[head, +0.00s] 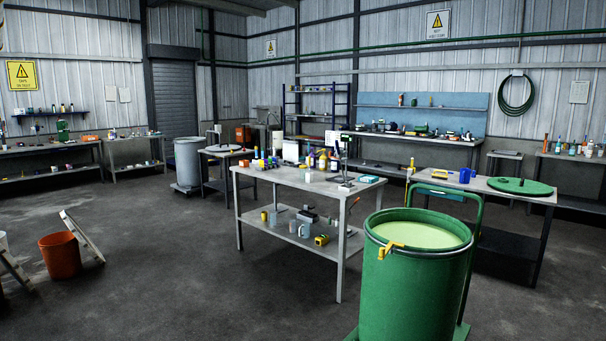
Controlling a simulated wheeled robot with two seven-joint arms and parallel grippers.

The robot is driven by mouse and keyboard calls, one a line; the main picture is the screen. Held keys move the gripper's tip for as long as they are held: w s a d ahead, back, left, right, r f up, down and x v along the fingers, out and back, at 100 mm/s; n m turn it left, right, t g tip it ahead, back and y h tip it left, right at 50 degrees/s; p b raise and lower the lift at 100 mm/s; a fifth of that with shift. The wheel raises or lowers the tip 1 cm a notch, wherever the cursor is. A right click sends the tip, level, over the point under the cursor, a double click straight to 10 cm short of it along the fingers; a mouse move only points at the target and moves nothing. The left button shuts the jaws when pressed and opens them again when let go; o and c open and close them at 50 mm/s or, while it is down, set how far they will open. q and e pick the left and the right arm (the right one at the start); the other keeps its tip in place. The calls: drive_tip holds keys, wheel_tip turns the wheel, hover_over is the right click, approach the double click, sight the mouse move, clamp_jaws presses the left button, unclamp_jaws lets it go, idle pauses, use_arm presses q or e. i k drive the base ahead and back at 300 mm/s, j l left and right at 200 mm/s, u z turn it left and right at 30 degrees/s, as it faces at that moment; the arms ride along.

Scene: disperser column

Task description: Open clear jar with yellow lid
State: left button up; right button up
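A group of small containers with coloured tops (265,162) stands on the near grey workbench (290,182), towards its back left. Some of the tops look yellow or orange. They are too small for me to tell which one is the clear jar with the yellow lid, or whether its lid is on. Neither of my grippers shows in the head view.
A green drum (415,285) with pale liquid stands front right, close to the workbench. Bottles (334,160) stand on the bench. A second bench (460,181) holds a green round lid (520,186). An orange bucket (60,256) stands left.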

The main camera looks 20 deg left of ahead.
sight(302, 172)
drive_tip(key=i+j+u, duration=0.35)
drive_tip(key=i, duration=0.25)
drive_tip(key=i+u, duration=0.35)
drive_tip(key=i, duration=0.25)
drive_tip(key=i+l+u, duration=0.1)
drive_tip(key=i+u, duration=0.25)
drive_tip(key=i, duration=0.25)
drive_tip(key=i+l+u, duration=0.35)
drive_tip(key=i, duration=0.25)
drive_tip(key=i+j+u, duration=0.2)
drive_tip(key=i, duration=0.8)
drive_tip(key=i+j+u, duration=0.25)
drive_tip(key=i, duration=0.8)
drive_tip(key=i+l+z, duration=0.15)
drive_tip(key=i+z, duration=0.6)
drive_tip(key=z, duration=0.15)
drive_tip(key=i+z, duration=0.45)
drive_tip(key=i+j+z, duration=0.6)
drive_tip(key=z, duration=0.25)
